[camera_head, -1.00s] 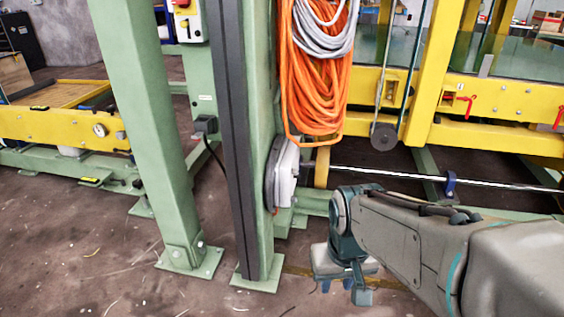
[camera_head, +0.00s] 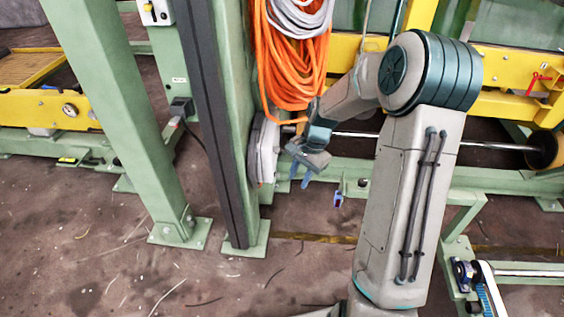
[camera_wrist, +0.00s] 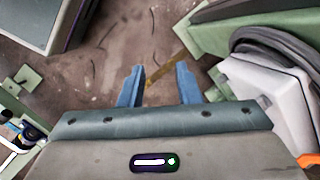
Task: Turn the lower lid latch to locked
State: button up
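The grey-white box with a lid (camera_head: 263,150) is mounted low on the side of the green post. In the wrist view the box (camera_wrist: 265,95) fills the right side, with a dark rim along its upper edge. I cannot make out the lower lid latch in either view. My gripper (camera_head: 303,178) hangs just right of the box in the head view, pointing down. In the wrist view its two blue fingers (camera_wrist: 160,85) are apart with only floor between them. They stand left of the box, not touching it.
Orange cable coils (camera_head: 290,65) hang on the post above the box. A green slanted post (camera_head: 125,125) stands to the left. A metal rod (camera_head: 465,143) and yellow frame run behind my arm. The concrete floor (camera_head: 285,265) below is mostly clear.

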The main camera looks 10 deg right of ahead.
jog(key=w+d+f+m+y+p, duration=0.2)
jog(key=w+d+m+y+p, duration=0.1)
jog(key=w+m, duration=0.25)
jog(key=m+t+y+p, duration=0.2)
jog(key=m+t+p, duration=0.15)
jog(key=m, duration=0.25)
send_near(277, 175)
jog(key=b+x, duration=0.3)
jog(key=x, duration=0.4)
jog(key=shift+w+f, duration=0.25)
jog(key=shift+f, duration=0.2)
jog(key=shift+d+n, duration=0.1)
jog(key=shift+n, duration=0.15)
grip_shut()
